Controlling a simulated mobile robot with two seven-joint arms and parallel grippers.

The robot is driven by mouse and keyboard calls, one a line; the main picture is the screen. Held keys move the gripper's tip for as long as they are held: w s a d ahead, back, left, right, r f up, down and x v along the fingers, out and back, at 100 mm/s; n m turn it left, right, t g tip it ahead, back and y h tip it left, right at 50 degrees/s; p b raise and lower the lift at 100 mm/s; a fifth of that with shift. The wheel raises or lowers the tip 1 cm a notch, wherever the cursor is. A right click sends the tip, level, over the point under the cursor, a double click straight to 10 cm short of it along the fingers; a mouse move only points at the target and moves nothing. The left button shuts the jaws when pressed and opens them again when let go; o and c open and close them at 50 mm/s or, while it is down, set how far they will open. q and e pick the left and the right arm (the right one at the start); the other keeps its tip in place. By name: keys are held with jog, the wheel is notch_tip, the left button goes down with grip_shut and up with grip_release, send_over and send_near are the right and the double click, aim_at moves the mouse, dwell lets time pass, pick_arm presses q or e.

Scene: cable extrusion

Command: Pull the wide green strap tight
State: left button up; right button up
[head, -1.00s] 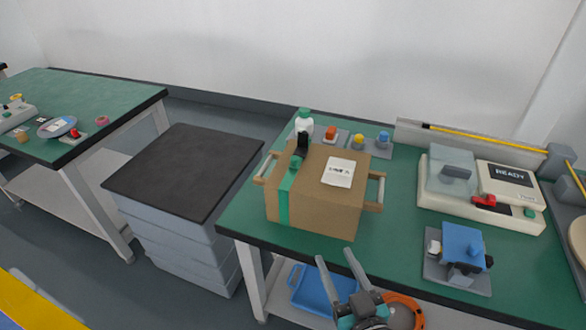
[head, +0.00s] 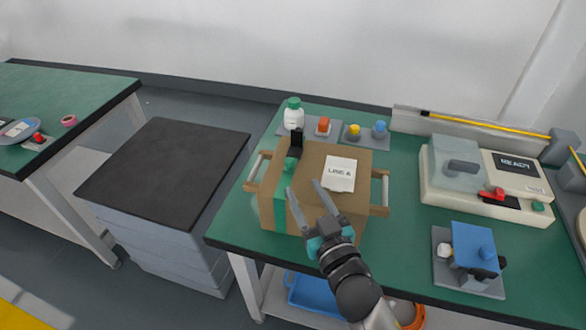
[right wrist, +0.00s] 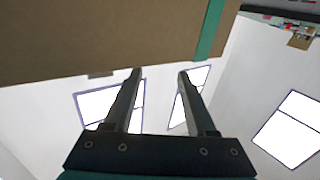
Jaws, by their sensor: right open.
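The wide green strap (head: 280,207) runs down the front of a brown cardboard box (head: 340,163) near its left end. A black buckle (head: 296,139) and a green strap end (head: 290,164) are on top of the box at the strap. The strap also shows in the right wrist view (right wrist: 211,35), beside the fingers. My right gripper (head: 304,188) is open and empty, its fingers pointing at the box's front near the strap. In the right wrist view the gripper (right wrist: 160,76) has a wide gap between its fingers. My left gripper is out of view.
The box has handles on both ends and a white label (head: 340,173). A white bottle (head: 293,114) and small coloured knobs stand behind it. A machine with a display (head: 518,165) and a blue-topped fixture (head: 473,246) stand to the right. A dark-topped cabinet (head: 165,170) stands left.

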aim_at(291, 165)
jog(key=x, duration=0.6)
jog(key=shift+w+b, duration=0.1)
jog(key=shift+b, duration=0.25)
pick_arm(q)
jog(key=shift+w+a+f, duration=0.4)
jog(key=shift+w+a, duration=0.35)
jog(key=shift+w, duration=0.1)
pick_arm(e)
jog(key=shift+x, duration=0.75)
jog(key=c, duration=0.8)
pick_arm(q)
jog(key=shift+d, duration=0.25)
pick_arm(e)
grip_shut()
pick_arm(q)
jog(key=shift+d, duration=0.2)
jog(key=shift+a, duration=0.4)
